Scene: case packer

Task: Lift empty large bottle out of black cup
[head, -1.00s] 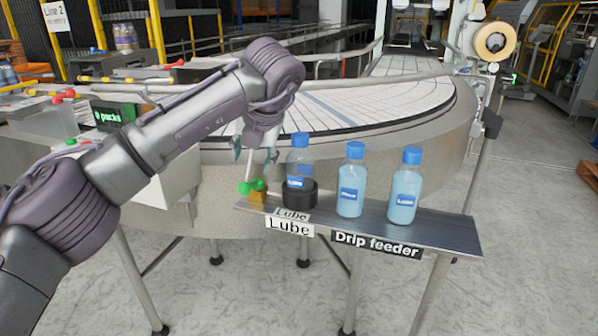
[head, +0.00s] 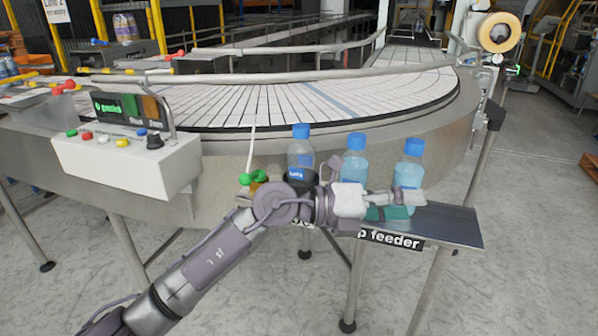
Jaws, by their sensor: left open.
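The large bottle with a blue cap (head: 301,150) stands upright at the left of the shelf and looks clear in its upper part. Its base is in the black cup (head: 311,178), which my left arm mostly hides. Two bottles full of light blue liquid, a middle one (head: 354,160) and a right one (head: 409,165), stand to its right. My left gripper (head: 402,205) is open, in front of the right bottle's lower part and pointing right. It is to the right of the cup, and I cannot tell whether it touches the right bottle. My right gripper is out of view.
The metal shelf (head: 452,228) carries a "Drip feeder" label, partly covered by my arm. Green knobs (head: 253,179) with a thin upright rod are left of the cup. A control box (head: 125,160) stands left, and the curved conveyor (head: 300,105) runs behind.

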